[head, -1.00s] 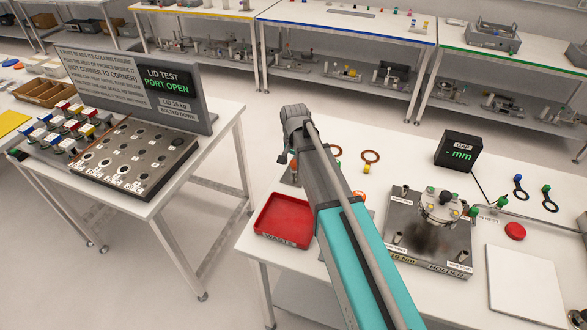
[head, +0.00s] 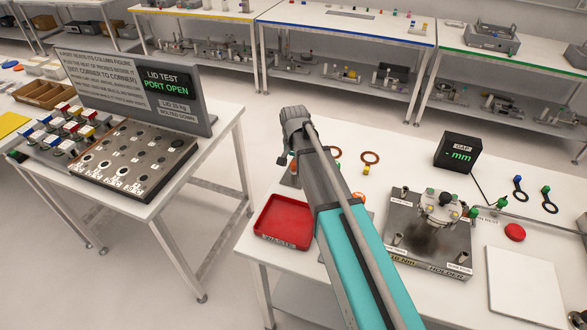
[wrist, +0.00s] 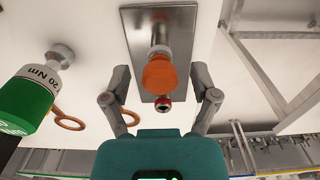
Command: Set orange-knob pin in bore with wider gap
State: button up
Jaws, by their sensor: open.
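In the wrist view, the orange knob (wrist: 158,76) stands on a pin over a steel plate (wrist: 184,28). My gripper (wrist: 160,84) is open, with one finger on each side of the knob and a clear gap to both. In the head view my own arm covers the gripper and the knob. The steel holder plate (head: 428,258) lies on the right of the bench, with a round flanged fitting (head: 440,207) and several short posts on it. I cannot tell the bores or their gaps apart. The GAP display (head: 460,152) reads "- mm".
A red waste tray (head: 284,222) is left of my arm. A green "20 Nm" tool (wrist: 30,98) stands beside the plate in the wrist view. A red button (head: 515,232) and a white pad (head: 524,285) lie right of the holder. A drilled block (head: 135,157) is on the left table.

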aim_at(293, 163)
grip_shut()
jog(key=shift+r, duration=0.15)
dwell(0.4)
jog(key=shift+r+p, duration=2.8)
jog(key=shift+p, duration=0.2)
jog(key=shift+a, duration=0.15)
